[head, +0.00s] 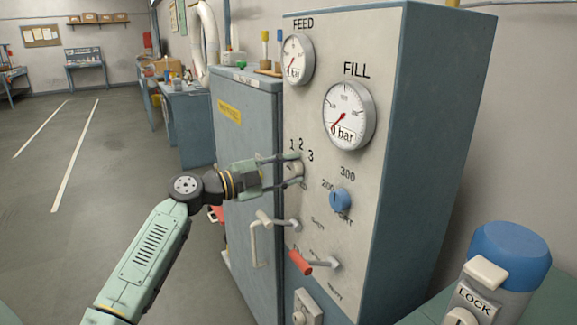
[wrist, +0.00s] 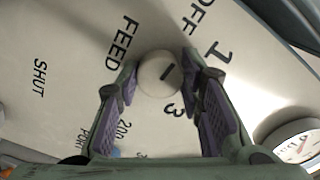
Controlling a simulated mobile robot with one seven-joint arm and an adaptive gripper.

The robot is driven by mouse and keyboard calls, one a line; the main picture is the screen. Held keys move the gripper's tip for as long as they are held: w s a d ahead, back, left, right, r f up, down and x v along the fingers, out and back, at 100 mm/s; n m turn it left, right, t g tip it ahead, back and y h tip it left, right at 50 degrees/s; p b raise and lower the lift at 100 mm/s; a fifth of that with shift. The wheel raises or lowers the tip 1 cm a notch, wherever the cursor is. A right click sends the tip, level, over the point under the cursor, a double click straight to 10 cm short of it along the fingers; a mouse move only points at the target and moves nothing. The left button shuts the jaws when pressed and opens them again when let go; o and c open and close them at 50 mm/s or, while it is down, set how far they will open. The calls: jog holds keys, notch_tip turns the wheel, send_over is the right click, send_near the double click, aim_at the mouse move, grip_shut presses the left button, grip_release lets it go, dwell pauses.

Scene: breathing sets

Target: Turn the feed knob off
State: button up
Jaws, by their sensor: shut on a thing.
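The feed knob (wrist: 158,75) is a pale round knob with a short dark mark on its face, set on the cream panel (wrist: 60,50). The mark slants toward the upper right in the wrist view; which label it points at is not clear. "OFF", "1" and "3" are printed around the knob, and a finger seems to cover the "2". My gripper (wrist: 157,68) has its purple-padded fingers on both sides of the knob, shut on it. In the head view my gripper (head: 289,170) reaches the panel from the left and partly hides the knob (head: 296,169).
The FEED gauge (head: 297,59) and FILL gauge (head: 348,115) are above. A blue knob (head: 340,200), a pale lever (head: 278,222) and a red-handled lever (head: 312,263) are below. A grey-blue cabinet (head: 243,140) stands left, with open floor beyond.

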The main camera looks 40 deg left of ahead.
jog(key=shift+n, duration=0.5)
jog(key=o, duration=1.2)
jog(key=shift+c, duration=0.2)
jog(key=v, duration=1.2)
